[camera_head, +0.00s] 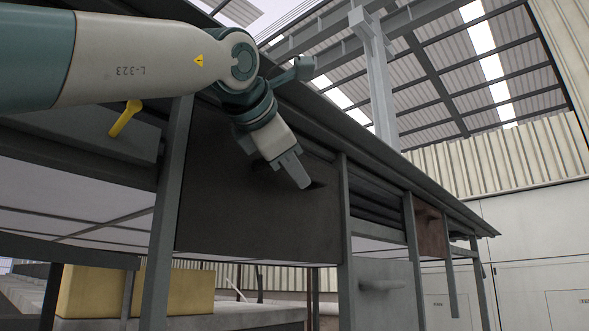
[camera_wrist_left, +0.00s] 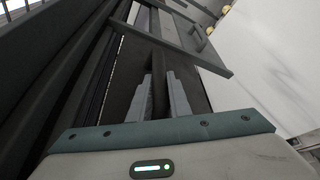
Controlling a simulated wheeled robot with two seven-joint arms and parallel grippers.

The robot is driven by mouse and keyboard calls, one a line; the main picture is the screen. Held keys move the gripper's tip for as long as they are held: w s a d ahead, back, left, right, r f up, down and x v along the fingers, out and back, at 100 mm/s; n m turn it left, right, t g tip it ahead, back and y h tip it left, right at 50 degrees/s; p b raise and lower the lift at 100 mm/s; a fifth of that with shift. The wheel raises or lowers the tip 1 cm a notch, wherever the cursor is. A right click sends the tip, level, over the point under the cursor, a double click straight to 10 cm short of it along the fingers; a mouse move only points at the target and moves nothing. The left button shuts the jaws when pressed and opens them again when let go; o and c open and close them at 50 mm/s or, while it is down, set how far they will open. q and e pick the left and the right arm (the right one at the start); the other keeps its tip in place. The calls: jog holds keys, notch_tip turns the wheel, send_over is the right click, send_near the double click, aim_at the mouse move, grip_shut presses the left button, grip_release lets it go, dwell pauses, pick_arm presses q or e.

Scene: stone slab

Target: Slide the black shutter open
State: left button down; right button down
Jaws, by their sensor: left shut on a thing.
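The black shutter (camera_head: 250,225) is a flat dark panel under the long bench top, between two grey posts. My left gripper (camera_head: 303,184) reaches down in front of its upper right part. In the left wrist view, the two grey fingers of my left gripper (camera_wrist_left: 159,98) are shut on a narrow dark bar, the shutter's handle (camera_wrist_left: 158,92). In the head view the gripper hides most of this handle. The black shutter also shows in the left wrist view (camera_wrist_left: 127,75) as a dark surface. My right gripper is in neither view.
A grey post (camera_head: 345,235) stands just right of the shutter, with open slots beyond it. A yellow handle (camera_head: 125,119) sticks out at the left. A brownish panel (camera_head: 431,230) and a grey panel with a handle (camera_head: 382,286) are farther right.

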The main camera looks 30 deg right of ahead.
pick_arm(q)
jog(key=c, duration=1.6)
grip_release()
jog(key=shift+c, duration=0.2)
jog(key=shift+s+a, duration=0.1)
jog(key=shift+s+a+b, duration=0.3)
jog(key=shift+a+b, duration=0.15)
jog(key=b+v, duration=0.5)
jog(key=v, duration=1.1)
jog(key=shift+b, duration=0.3)
jog(key=shift+r, duration=0.15)
